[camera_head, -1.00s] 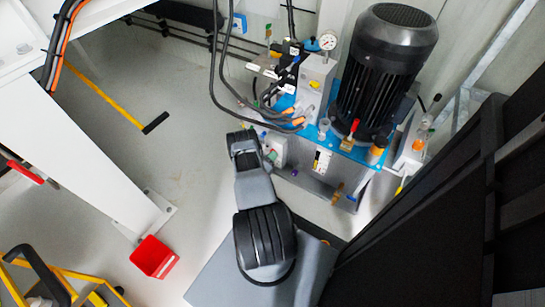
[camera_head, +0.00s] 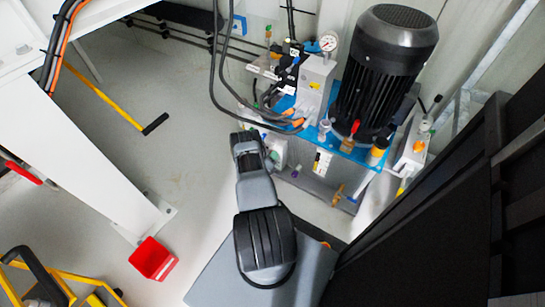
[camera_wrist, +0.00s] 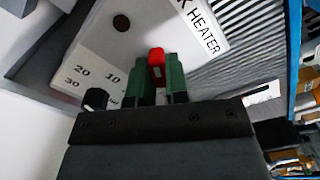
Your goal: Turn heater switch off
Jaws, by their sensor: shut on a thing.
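The heater panel (camera_wrist: 110,45) is a light plate in the wrist view, with the lettering "K HEATER" (camera_wrist: 197,28) at its upper right. A red switch (camera_wrist: 156,57) stands on it, between the two green fingers of my gripper (camera_wrist: 157,75). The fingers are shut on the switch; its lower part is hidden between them. A black knob (camera_wrist: 96,99) with the numbers 10, 20 and 30 is left of the fingers. In the head view my arm reaches to the pump unit's front, and the fingers and the switch cannot be made out there.
A black motor (camera_head: 385,70) and a pressure gauge (camera_head: 328,42) stand on the blue-topped pump unit. Black hoses (camera_head: 222,75) hang left of them. A red bin (camera_head: 153,258) and a yellow frame (camera_head: 65,280) are on the floor at left. A dark panel (camera_head: 430,220) is close on the right.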

